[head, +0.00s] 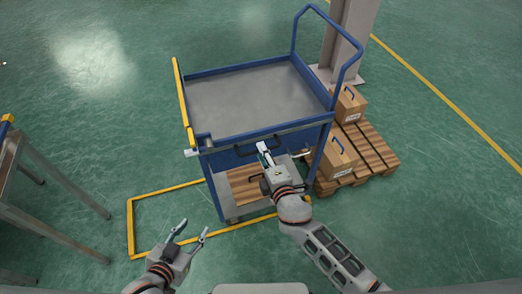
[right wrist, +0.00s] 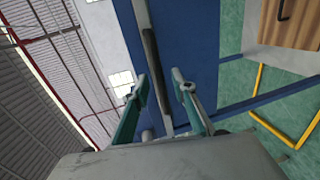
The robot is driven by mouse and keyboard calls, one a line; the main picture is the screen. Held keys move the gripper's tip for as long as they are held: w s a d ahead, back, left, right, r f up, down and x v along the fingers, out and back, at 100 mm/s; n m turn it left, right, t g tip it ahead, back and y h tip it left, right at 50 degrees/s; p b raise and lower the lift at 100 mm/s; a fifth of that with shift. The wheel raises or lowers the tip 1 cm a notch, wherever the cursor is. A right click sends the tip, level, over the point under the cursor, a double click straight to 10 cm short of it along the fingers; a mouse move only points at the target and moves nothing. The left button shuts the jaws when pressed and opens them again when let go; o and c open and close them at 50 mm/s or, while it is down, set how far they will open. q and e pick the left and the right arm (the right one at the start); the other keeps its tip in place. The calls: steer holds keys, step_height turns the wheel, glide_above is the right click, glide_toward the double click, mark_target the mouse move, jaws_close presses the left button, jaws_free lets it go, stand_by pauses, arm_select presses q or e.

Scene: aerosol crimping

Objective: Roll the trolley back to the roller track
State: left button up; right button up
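The trolley (head: 250,90) is blue with a bare grey top, a tall blue push frame at its right and a yellow bar along its left side. A dark handle (head: 243,150) is on its near side. My right gripper (head: 265,152) is at this handle. In the right wrist view its fingers (right wrist: 160,98) are open, with the dark handle (right wrist: 151,55) showing between and beyond them; contact cannot be told. My left gripper (head: 190,233) is open and empty above the floor, nearer than the trolley. The roller track cannot be made out for certain.
A grey metal stand (head: 47,172) with a yellow corner piece is at the left edge. A yellow floor outline (head: 130,228) runs under the trolley's near left part. A pallet (head: 376,155) with cartons (head: 338,160) and a pillar (head: 349,35) stand close on the right. Floor between stand and trolley is clear.

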steer(key=shift+x, duration=1.2)
jaws_close()
